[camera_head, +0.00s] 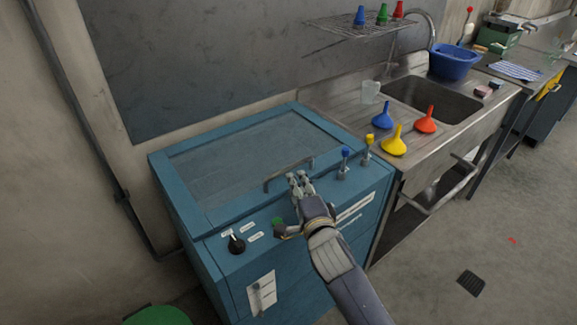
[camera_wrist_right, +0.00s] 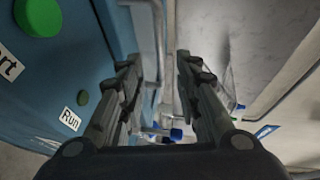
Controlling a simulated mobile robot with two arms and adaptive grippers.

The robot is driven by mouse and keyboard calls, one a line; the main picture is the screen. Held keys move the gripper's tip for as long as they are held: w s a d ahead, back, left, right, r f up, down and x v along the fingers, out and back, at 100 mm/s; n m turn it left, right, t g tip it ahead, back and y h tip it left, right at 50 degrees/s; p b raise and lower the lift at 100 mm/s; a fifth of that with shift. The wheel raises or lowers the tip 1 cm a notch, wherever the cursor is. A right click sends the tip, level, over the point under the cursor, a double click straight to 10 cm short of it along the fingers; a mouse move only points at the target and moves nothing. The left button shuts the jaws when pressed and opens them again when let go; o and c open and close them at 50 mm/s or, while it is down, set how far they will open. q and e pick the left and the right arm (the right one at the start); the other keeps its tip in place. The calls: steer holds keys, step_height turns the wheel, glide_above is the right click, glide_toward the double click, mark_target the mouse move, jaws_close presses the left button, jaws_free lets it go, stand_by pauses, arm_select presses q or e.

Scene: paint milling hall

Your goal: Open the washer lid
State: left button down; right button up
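The blue washer (camera_head: 200,250) stands against the wall, its flat lid (camera_head: 235,155) closed. The lid has a grey see-through panel in a blue frame. A grey bar handle (camera_head: 284,172) sits at the lid's front edge and partly shows in the wrist view (camera_wrist_right: 158,45). My right gripper (camera_head: 300,180) is at the handle, over the washer's front edge. In the wrist view its two fingers (camera_wrist_right: 160,90) are apart, with the bar seen in the gap beyond. I cannot tell whether they touch it. My left gripper is out of view.
The front panel has a black knob (camera_head: 236,243), a green button (camera_head: 277,222) and blue (camera_head: 345,153) and yellow (camera_head: 369,140) topped levers close to my right gripper. The steel sink counter (camera_head: 345,105) on the right holds several funnels. Open floor lies at the lower right.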

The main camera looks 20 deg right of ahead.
mark_target(289, 168)
steer(key=w, duration=0.3)
steer(key=w+f+p, duration=0.1)
steer(key=w, duration=0.5)
steer(key=shift+w+d+f, duration=0.3)
steer(key=shift+f, duration=0.1)
jaws_close()
